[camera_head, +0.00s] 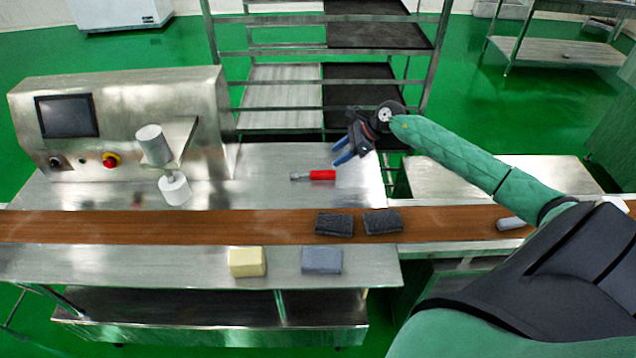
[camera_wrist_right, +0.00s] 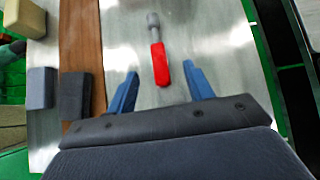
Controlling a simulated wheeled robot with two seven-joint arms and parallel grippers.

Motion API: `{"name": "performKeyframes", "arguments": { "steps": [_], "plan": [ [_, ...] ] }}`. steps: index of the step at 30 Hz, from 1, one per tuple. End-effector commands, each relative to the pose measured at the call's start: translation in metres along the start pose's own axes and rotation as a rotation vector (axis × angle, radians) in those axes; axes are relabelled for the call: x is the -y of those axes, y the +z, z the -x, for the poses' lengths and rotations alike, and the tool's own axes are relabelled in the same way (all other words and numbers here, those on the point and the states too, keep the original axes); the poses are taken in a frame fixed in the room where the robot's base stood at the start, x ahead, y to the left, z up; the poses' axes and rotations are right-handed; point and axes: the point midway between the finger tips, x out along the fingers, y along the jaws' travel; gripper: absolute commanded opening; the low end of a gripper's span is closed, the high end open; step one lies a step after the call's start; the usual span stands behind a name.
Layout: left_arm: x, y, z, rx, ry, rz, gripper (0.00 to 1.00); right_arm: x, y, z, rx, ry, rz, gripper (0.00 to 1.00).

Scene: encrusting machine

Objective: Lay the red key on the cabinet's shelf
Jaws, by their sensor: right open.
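The red key (camera_head: 322,175) has a red handle and a grey metal end. It lies on the steel table top behind the brown belt, its metal end to the left. My right gripper (camera_head: 339,154) is open and empty, just behind and to the right of the key. In the right wrist view the red key (camera_wrist_right: 160,62) lies ahead of the two blue fingers (camera_wrist_right: 160,88), between their lines, and is not held. The cabinet's shelf seems to be the lower shelf (camera_head: 258,292) under the table at the front, though I cannot be sure. My left gripper is not in view.
Two dark blocks (camera_head: 334,223) sit on the brown belt (camera_head: 120,226). A yellow block (camera_head: 247,262) and a grey block (camera_head: 321,260) stand on the table's front strip. The encrusting machine (camera_head: 190,100) stands at left. A metal rack (camera_head: 280,87) stands behind.

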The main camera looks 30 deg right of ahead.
Motion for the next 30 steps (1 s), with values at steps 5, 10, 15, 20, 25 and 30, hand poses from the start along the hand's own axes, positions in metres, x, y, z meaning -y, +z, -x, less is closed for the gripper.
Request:
{"name": "performKeyframes", "arguments": {
  "steps": [5, 10, 15, 20, 25, 30],
  "plan": [
    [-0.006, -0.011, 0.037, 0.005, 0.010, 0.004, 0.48, 0.000, -0.012, -0.012, 0.000, 0.000, 0.001, 0.52],
    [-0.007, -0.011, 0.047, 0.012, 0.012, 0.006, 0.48, 0.000, -0.013, -0.017, 0.001, 0.000, 0.000, 0.52],
    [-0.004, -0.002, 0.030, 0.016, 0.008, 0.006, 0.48, 0.000, -0.011, -0.029, 0.003, 0.000, 0.000, 0.52],
    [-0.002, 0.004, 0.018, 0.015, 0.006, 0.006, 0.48, 0.000, -0.012, -0.038, 0.001, 0.000, 0.001, 0.52],
    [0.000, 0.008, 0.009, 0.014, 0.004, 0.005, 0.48, -0.001, -0.011, -0.042, 0.001, 0.000, 0.000, 0.52],
    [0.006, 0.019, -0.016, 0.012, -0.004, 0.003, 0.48, -0.004, -0.008, -0.053, 0.002, 0.000, 0.000, 0.52]
  ]
}}
